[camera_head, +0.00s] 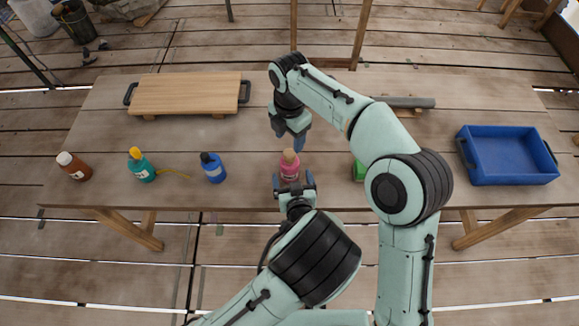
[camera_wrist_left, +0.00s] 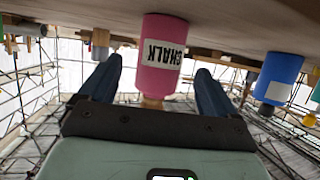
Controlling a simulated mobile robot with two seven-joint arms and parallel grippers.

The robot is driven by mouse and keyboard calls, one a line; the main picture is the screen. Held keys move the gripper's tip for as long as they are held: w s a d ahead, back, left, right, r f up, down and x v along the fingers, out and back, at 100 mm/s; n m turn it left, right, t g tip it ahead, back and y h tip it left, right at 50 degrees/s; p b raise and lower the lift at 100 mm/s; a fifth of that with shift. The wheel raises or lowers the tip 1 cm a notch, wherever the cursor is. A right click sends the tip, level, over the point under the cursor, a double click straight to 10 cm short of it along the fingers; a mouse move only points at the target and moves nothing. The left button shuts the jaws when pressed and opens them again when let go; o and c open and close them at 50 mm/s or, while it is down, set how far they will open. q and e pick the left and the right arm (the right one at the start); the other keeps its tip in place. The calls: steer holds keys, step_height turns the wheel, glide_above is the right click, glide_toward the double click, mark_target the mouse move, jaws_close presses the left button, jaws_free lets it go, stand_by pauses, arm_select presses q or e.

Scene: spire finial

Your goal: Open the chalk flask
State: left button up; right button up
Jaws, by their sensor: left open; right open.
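The chalk flask (camera_head: 290,172) is pink with a tan cap (camera_head: 289,155) and stands near the table's front edge. No grip on the flask shows. My right gripper (camera_head: 291,143) is open just behind and above the cap, pointing down. Whether it touches the cap cannot be told.
Blue (camera_head: 213,168), green (camera_head: 141,166) and brown (camera_head: 73,167) bottles stand to the left on the table (camera_head: 240,195). A wooden board (camera_head: 190,92) lies behind them. A green object (camera_head: 358,171) is partly hidden by my right arm. A blue crate (camera_head: 507,155) is at right.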

mark_target(291, 175)
arm_select(q)
steer(key=x, duration=0.5)
steer(key=shift+w, duration=0.1)
